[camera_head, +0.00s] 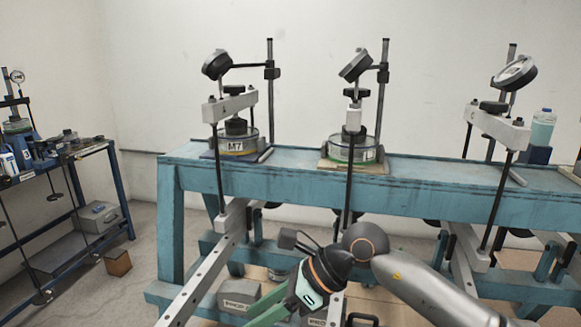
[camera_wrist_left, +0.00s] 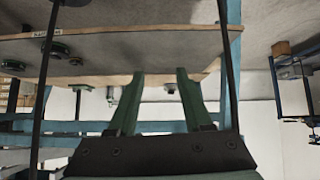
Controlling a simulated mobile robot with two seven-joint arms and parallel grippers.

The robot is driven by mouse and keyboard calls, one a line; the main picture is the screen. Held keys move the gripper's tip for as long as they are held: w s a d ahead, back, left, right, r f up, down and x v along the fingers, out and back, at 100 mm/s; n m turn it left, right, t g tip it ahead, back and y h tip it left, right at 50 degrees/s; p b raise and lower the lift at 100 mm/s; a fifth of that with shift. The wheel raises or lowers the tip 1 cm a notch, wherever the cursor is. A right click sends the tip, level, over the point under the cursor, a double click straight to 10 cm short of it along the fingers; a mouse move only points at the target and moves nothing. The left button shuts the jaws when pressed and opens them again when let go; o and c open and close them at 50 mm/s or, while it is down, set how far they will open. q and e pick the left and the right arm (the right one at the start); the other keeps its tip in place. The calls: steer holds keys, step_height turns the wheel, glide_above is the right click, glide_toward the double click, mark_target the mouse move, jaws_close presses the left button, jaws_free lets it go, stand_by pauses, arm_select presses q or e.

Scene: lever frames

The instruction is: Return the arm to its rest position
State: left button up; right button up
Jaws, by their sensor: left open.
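One grey arm of mine (camera_head: 425,285) shows at the lower right of the head view, bent in front of the bench. Its green gripper (camera_head: 268,311) points down and left, partly cut off by the bottom edge. I take this to be my left arm, as the left wrist view shows matching green fingers. There my left gripper (camera_wrist_left: 160,73) is open, its fingers well apart with nothing held between them. That view looks toward the bench's lower part and appears upside down. My right gripper is not in view.
The teal bench (camera_head: 400,195) carries several lever frames with dial gauges. A long metal lever (camera_head: 207,268) juts forward left of the gripper. A thin upright rod (camera_head: 349,185) stands behind my arm. Weights (camera_head: 238,296) lie low beneath.

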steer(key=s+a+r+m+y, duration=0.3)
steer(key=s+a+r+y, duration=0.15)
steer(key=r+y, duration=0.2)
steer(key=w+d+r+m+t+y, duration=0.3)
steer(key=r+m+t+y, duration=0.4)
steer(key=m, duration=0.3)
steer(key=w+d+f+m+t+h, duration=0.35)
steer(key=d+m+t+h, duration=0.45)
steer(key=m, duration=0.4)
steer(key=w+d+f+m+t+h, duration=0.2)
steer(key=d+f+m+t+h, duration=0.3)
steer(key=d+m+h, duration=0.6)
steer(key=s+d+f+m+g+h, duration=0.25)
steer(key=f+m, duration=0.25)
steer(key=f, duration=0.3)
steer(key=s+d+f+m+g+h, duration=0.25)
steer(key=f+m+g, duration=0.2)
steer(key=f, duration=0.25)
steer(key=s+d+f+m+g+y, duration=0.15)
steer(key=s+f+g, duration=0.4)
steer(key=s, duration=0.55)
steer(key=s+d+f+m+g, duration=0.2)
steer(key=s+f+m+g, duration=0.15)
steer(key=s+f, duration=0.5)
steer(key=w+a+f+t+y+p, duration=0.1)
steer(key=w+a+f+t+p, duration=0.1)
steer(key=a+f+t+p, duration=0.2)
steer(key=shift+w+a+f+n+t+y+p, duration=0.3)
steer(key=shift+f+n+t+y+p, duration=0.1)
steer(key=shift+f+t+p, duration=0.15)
